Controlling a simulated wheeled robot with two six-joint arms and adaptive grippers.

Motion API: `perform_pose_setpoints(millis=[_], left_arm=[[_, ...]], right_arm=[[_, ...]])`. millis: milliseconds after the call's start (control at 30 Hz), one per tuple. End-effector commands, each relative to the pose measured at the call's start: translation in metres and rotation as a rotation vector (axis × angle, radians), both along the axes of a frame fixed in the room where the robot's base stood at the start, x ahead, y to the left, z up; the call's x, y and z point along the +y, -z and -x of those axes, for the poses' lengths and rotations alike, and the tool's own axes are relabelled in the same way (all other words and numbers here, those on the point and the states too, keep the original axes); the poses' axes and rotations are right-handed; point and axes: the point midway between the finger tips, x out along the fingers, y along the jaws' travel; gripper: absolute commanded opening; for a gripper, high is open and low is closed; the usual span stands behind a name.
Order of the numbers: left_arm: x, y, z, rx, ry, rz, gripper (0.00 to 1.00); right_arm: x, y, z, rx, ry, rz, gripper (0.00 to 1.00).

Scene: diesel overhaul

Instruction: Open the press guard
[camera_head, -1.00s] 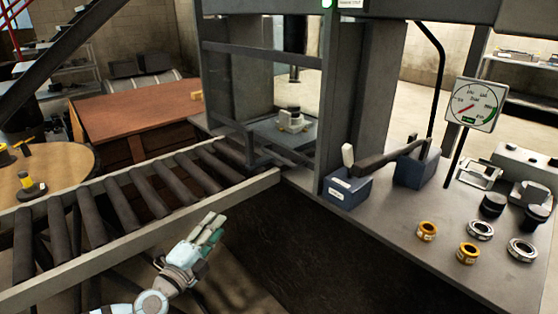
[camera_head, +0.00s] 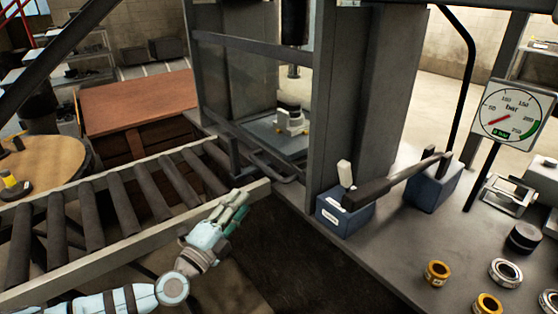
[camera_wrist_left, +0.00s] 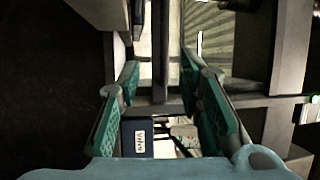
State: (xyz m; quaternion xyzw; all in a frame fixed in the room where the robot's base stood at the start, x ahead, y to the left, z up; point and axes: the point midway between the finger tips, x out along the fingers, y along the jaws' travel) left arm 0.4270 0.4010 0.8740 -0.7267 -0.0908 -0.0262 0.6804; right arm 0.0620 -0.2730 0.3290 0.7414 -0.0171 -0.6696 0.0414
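The press guard (camera_head: 262,47) is a dark barred frame across the front of the press, between its uprights. It appears down. A dark handle-like bar (camera_head: 276,170) projects low at its front, above the roller conveyor's end. My left gripper (camera_head: 243,200) is below and left of that bar, apart from it, near the conveyor's front rail. In the left wrist view, its two green-padded fingers (camera_wrist_left: 160,68) stand apart with nothing held between them. Behind the guard, a light-coloured part (camera_head: 291,120) sits on the press bed. My right gripper is not in view.
The roller conveyor (camera_head: 118,200) runs along the left. A blue pump box (camera_head: 345,215) with a lever (camera_head: 385,190) stands on the bench right of the press. A pressure gauge (camera_head: 511,113) and several rings are farther right. A dark gap lies below the bench edge.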

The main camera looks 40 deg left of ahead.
Motion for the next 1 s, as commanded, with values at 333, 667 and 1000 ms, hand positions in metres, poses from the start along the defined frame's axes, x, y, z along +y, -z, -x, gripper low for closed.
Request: perform_pose_setpoints(millis=[333, 667, 1000], left_arm=[[0.012, -0.012, -0.051, -0.006, -0.018, 0.005, 0.33], [0.019, -0.023, -0.123, -0.003, -0.014, 0.002, 0.33], [0.019, -0.023, -0.139, 0.001, -0.008, 0.000, 0.33]], right_arm=[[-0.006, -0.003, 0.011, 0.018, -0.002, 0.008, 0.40], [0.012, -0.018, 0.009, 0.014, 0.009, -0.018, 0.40], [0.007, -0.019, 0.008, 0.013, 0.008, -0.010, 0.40]])
